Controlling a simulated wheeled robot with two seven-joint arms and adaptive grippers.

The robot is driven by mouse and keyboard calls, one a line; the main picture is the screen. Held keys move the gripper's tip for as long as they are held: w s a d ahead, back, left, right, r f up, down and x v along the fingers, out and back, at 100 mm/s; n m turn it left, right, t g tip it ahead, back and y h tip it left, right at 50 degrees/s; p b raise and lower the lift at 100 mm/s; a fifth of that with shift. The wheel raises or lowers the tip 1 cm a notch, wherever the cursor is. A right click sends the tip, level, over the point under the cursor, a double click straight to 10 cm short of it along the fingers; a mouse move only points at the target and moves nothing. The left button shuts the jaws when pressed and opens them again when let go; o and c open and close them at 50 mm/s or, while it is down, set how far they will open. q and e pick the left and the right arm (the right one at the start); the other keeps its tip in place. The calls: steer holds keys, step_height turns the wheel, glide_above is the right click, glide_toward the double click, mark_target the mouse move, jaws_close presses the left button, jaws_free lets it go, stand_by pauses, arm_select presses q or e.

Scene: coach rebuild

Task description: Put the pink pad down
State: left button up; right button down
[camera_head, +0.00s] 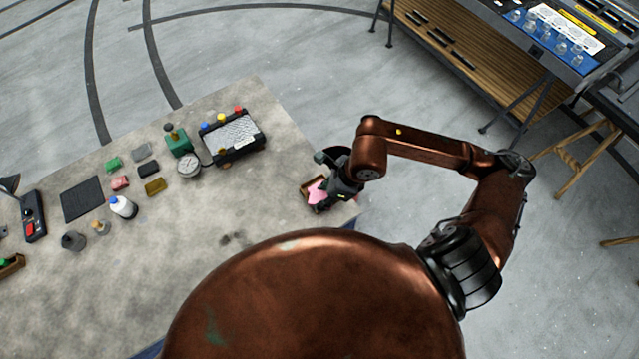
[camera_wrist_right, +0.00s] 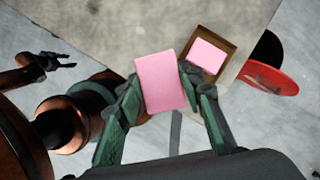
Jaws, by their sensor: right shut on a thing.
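My right gripper (camera_wrist_right: 158,88) is shut on a pink pad (camera_wrist_right: 160,82), which shows between its green fingers in the right wrist view. A small brown open tray (camera_wrist_right: 231,52) lies beside it at the table's edge, with another pink pad (camera_wrist_right: 208,55) inside. In the head view the right gripper (camera_head: 322,190) is over the table's right corner, close to the tray (camera_head: 306,183). Pink shows there, but I cannot tell which pad it is. My left gripper (camera_wrist_right: 66,60) is small at the upper left of the wrist view, its dark fingers apart and empty.
The grey table (camera_head: 265,200) is bare left of the tray. Farther left are a gauge (camera_head: 188,164), a black-framed device (camera_head: 235,138), a white bottle (camera_head: 122,207), a dark mat (camera_head: 82,199) and several small blocks. A red round thing (camera_wrist_right: 272,78) is beyond the table's edge.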

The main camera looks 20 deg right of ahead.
steer(key=w+d+f, duration=0.1)
steer(key=w+f, duration=0.1)
steer(key=w+d+f+p, duration=0.1)
steer(key=w+f, duration=0.2)
steer(key=w+d+f+p, duration=0.1)
steer(key=w+f, duration=0.1)
steer(key=w, duration=0.1)
steer(key=shift+w+d+f, duration=0.1)
steer(key=shift+w+f, duration=0.15)
steer(key=shift+f, duration=0.1)
step_height(320, 180, down, 2)
steer(key=shift+f+p, duration=0.1)
steer(key=shift+p, duration=0.85)
steer(key=shift+f, duration=0.6)
steer(key=c, duration=1.3)
jaws_free()
steer(key=shift+r, duration=0.1)
